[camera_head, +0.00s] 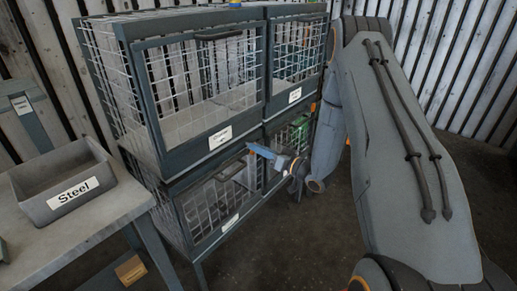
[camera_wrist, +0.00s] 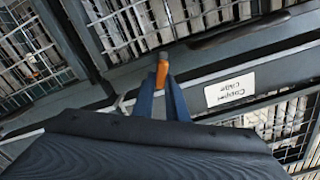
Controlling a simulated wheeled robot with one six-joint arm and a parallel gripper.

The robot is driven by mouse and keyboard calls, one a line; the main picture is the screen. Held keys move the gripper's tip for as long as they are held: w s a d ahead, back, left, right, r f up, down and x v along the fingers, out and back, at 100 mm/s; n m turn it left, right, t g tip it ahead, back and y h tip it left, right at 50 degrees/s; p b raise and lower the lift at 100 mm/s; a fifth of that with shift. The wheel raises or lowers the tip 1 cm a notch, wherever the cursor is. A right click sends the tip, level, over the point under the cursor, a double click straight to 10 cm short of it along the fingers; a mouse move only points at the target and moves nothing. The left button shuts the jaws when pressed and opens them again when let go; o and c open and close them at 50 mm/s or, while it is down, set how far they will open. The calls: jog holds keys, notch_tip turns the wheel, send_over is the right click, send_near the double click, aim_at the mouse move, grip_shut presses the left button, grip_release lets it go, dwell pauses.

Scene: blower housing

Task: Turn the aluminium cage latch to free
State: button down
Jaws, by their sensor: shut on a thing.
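My gripper (camera_wrist: 162,85) is shut on an orange latch (camera_wrist: 162,74) with a dark tip, which shows between its two blue fingers in the wrist view. The latch is at a dark frame bar of the cages. In the head view my gripper (camera_head: 262,153) is at the front of the cage stack, near the middle upright between the lower cages. There I cannot make out the latch. Which cage is the aluminium one I cannot read. A nearby label (camera_wrist: 229,90), upside down in the wrist view, seems to read "Copper cable".
Wire-mesh cages (camera_head: 205,75) stand two high and two wide, with white labels. A dark handle bar (camera_wrist: 240,30) is close to the fingers. A grey "Steel" bin (camera_head: 65,185) sits on a bench (camera_head: 90,220) at left. Floor (camera_head: 285,240) before the cages is clear.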

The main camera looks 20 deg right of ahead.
jog(key=m+p, duration=0.1)
jog(key=m, duration=1.1)
jog(key=shift+d+f, duration=0.1)
jog(key=shift+m, duration=0.3)
dwell(0.3)
jog(key=c, duration=1.8)
grip_release()
jog(key=shift+o, duration=0.2)
jog(key=b+v, duration=0.1)
jog(key=v, duration=0.6)
jog(key=shift+s+d, duration=0.25)
jog(key=shift+w, duration=0.1)
